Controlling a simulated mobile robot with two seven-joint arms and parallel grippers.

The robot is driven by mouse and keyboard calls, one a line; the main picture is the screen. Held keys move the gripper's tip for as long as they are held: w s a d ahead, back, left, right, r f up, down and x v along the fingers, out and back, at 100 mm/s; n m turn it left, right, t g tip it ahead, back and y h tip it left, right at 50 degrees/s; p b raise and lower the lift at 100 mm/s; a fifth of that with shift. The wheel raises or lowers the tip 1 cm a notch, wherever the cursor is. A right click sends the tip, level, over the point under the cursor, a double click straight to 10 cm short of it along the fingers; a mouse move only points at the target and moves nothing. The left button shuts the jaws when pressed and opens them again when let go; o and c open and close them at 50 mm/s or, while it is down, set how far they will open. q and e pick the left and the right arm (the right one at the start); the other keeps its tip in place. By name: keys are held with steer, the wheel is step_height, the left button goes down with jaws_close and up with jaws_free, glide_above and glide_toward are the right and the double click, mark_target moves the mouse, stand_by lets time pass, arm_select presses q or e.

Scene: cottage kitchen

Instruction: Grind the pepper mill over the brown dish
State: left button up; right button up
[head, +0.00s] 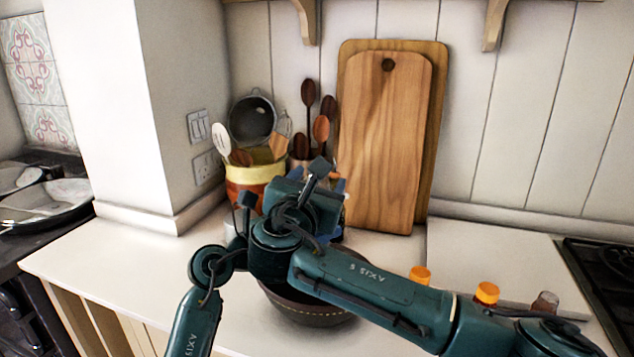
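The brown dish (312,312) is a dark round bowl with a stitched-looking line near its base. It stands on the counter, and my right arm hides much of its top. My two arms meet and overlap above and behind it. My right gripper (318,188) is at the upper end of this cluster; its fingers cannot be made out clearly. My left gripper is also lost in the overlap, around the dark parts left of centre. I cannot make out the pepper mill; it may be hidden behind the arms.
Two orange-capped jars (420,275) (487,293) and a brown-topped jar (545,303) stand at right, near the hob (604,266). Wooden boards (388,140) lean on the wall. A yellow-orange utensil pot (256,178) stands behind the arms. The left counter (125,255) is clear.

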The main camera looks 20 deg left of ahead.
steer(key=shift+o, duration=1.4)
steer(key=s, duration=1.2)
steer(key=shift+d, duration=0.15)
steer(key=shift+o, duration=0.2)
steer(key=w+r+n+y, duration=0.35)
steer(key=n+y, duration=0.25)
steer(key=y, duration=0.4)
steer(key=d+f+n+g+y, duration=0.3)
steer(key=d+n+g+y, duration=0.15)
steer(key=d+g, duration=0.35)
steer(key=x, duration=1.2)
steer(key=shift+w+d+f, duration=0.1)
steer(key=shift+w+f, duration=0.2)
steer(key=shift+f, duration=0.05)
